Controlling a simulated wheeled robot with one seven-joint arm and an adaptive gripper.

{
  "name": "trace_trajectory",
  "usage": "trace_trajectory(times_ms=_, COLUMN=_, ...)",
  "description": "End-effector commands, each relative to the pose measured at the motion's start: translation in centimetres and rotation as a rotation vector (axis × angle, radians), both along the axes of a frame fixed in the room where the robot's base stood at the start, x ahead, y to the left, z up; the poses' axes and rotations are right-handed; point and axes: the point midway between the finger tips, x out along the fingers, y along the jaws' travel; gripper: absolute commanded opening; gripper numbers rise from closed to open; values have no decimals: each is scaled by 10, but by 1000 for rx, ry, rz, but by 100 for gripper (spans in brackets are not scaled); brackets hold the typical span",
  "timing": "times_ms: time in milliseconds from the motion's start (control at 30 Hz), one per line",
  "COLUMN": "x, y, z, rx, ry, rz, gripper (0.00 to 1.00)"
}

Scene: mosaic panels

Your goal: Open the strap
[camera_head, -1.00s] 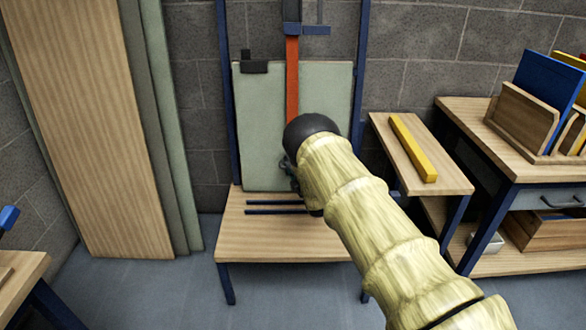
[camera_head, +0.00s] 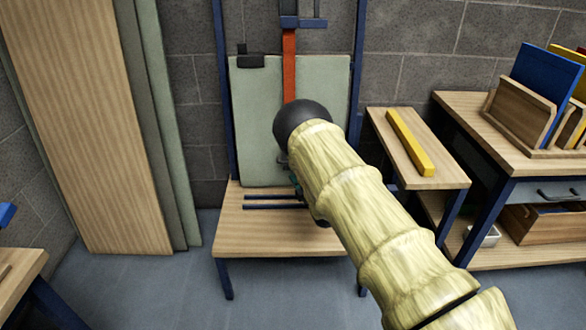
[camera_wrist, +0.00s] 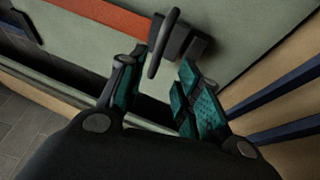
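The red strap (camera_head: 290,70) runs down the front of a pale green panel (camera_head: 254,125) on a blue frame. Its lower part is hidden behind my arm in the head view. In the wrist view the red strap (camera_wrist: 95,17) leads to a dark buckle (camera_wrist: 184,42) with a thin dark oval lever (camera_wrist: 162,44). My gripper (camera_wrist: 160,72) is open, with its teal-padded fingers apart. The lever is just beyond the fingertips and roughly between them; I cannot tell whether they touch. In the head view my arm mostly hides my gripper.
A wooden shelf (camera_head: 245,237) with blue bars (camera_head: 268,206) lies below the panel. A small bench (camera_head: 440,175) with a yellow bar (camera_head: 411,142) is to the right. Tall boards (camera_head: 92,130) lean at the left. Grey floor is clear in front.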

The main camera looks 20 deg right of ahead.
Motion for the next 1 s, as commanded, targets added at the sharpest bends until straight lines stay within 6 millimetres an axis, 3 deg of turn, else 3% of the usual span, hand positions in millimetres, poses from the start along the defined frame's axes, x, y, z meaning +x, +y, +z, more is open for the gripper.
trace_trajectory(times_ms=100, x=-20, y=-3, z=-2, rx=-1, ry=3, rz=-1, gripper=34)
trace_trajectory(times_ms=333, x=-44, y=-5, z=-4, rx=-1, ry=2, rz=0, gripper=34)
trace_trajectory(times_ms=1000, x=-49, y=-6, z=-4, rx=-1, ry=1, rz=0, gripper=34)
